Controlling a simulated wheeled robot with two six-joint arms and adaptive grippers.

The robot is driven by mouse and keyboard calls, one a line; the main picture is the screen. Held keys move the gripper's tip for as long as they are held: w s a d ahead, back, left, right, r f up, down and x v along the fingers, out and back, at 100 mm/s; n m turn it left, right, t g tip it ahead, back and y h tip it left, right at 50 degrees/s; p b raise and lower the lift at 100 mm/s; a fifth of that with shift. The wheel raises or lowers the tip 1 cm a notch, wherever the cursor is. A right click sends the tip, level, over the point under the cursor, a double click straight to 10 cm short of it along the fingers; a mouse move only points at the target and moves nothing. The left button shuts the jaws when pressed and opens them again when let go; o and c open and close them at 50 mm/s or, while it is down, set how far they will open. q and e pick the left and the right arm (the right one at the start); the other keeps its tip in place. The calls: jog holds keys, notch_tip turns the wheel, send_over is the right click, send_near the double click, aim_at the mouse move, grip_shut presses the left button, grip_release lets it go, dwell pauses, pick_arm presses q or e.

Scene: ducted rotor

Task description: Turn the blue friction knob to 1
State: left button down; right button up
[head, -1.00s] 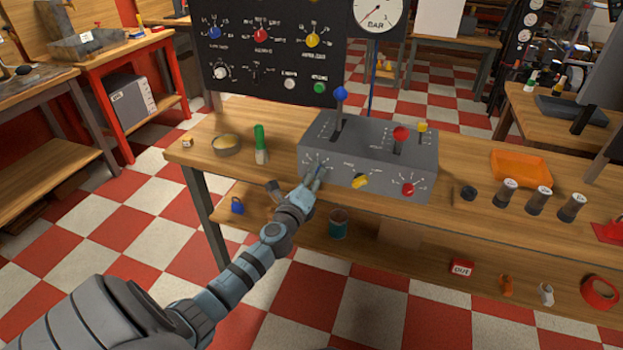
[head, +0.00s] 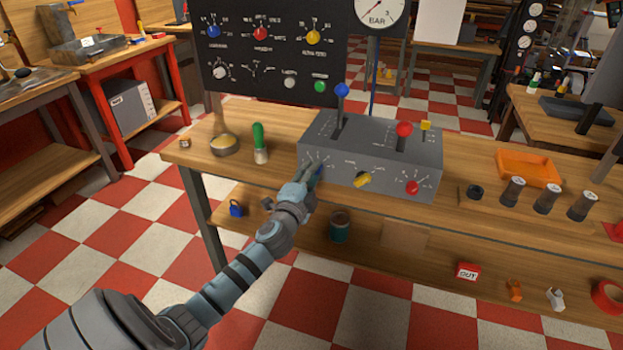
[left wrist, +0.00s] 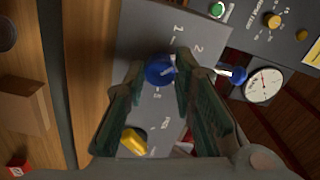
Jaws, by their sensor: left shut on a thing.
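The blue friction knob (left wrist: 158,69) is on the sloped front of the grey control box (head: 395,150), at its left end. In the left wrist view it sits between the two fingers of my left gripper (left wrist: 160,62), which is shut on it. In the head view the gripper (head: 314,172) reaches the box front from the left and mostly hides the knob (head: 319,171). Printed marks, with a 1 and a 2 among them, surround the knob. I cannot tell which mark its pointer is at. My right gripper is not in view.
A yellow knob (head: 362,179) and a red knob (head: 412,187) are right of the blue one. Levers with blue (head: 341,89) and red (head: 404,129) balls stand on top.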

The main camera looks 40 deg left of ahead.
pick_arm(q)
jog(key=shift+f+n+b, duration=0.15)
jog(key=shift+n+b, duration=1)
jog(key=shift+n, duration=1.95)
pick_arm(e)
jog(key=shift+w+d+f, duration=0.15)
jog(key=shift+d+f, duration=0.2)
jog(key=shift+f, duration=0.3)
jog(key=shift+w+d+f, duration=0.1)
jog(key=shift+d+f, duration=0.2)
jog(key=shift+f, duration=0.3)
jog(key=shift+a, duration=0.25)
pick_arm(q)
jog(key=c, duration=1.3)
grip_release()
jog(key=shift+c, duration=0.2)
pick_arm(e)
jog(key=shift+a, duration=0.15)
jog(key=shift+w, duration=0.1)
pick_arm(q)
jog(key=v, duration=1.2)
jog(key=shift+d, duration=0.1)
